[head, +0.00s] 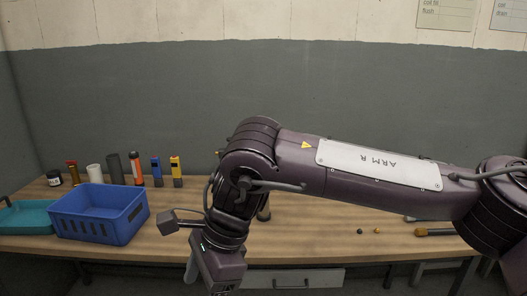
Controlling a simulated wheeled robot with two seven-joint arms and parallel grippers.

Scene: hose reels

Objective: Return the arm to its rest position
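My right arm (380,177), dark purple with a white plate marked "ARM R", reaches in from the right edge across the middle of the view. Its elbow-like joint bends at centre left and the lower part hangs down in front of the workbench. My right wrist (220,266) is at the bottom edge, where the fingers are cut off or hidden, so I cannot see whether they hold anything. A small dark camera-like block sticks out to the left of the wrist. My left arm and gripper are not in view.
The wooden workbench (330,215) carries a blue crate (100,222), a teal tray (27,229) and several upright cylinders and tools at the left. A wooden-handled tool (434,232) and small brass pieces lie at the right. A drawer (295,279) is below the bench top.

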